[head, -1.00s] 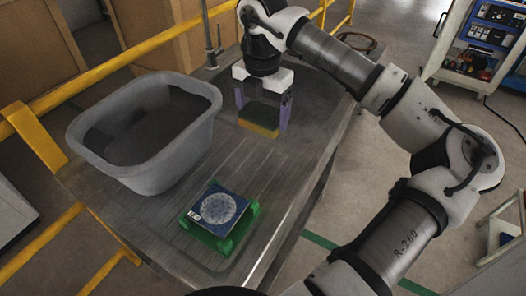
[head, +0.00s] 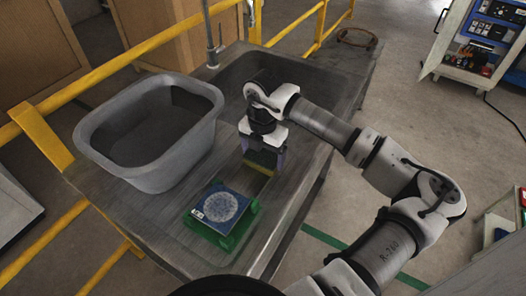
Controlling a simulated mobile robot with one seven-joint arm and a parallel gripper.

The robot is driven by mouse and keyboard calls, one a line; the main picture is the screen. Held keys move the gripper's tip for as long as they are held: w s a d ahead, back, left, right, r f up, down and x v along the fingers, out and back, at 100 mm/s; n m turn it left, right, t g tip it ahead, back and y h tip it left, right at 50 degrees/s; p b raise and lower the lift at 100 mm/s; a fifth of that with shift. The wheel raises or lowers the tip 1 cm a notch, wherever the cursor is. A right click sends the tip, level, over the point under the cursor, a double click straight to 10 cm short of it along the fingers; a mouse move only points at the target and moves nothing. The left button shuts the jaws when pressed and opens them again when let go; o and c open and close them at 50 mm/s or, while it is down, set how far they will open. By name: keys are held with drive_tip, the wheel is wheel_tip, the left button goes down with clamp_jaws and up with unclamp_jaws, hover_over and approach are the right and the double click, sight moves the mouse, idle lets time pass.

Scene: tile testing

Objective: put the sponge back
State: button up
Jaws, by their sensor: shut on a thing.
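The sponge (head: 262,158), dark green on top with a yellow lower layer, is between the fingers of my gripper (head: 263,161). My gripper is shut on it and points down. The sponge is close to the metal bench, to the right of the grey tub; I cannot tell whether it touches the surface. The blue patterned tile (head: 221,207) lies on a green holder (head: 215,236) in front of my gripper. The fingers partly hide the sponge's ends.
The grey tub (head: 172,175) with dark contents stands on the left of the metal bench (head: 160,230). A tap (head: 211,45) rises behind it. Yellow rails (head: 120,62) run along the back and left. Bare bench lies to the right of the tile.

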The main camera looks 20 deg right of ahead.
sight(263, 155)
drive_tip(key=shift+f+b, duration=0.2)
drive_tip(key=shift+b, duration=0.15)
drive_tip(key=o, duration=0.8)
drive_tip(key=shift+r, duration=0.1)
drive_tip(key=shift+r, duration=0.1)
wheel_tip(263, 155, up, 12)
drive_tip(key=b, duration=0.3)
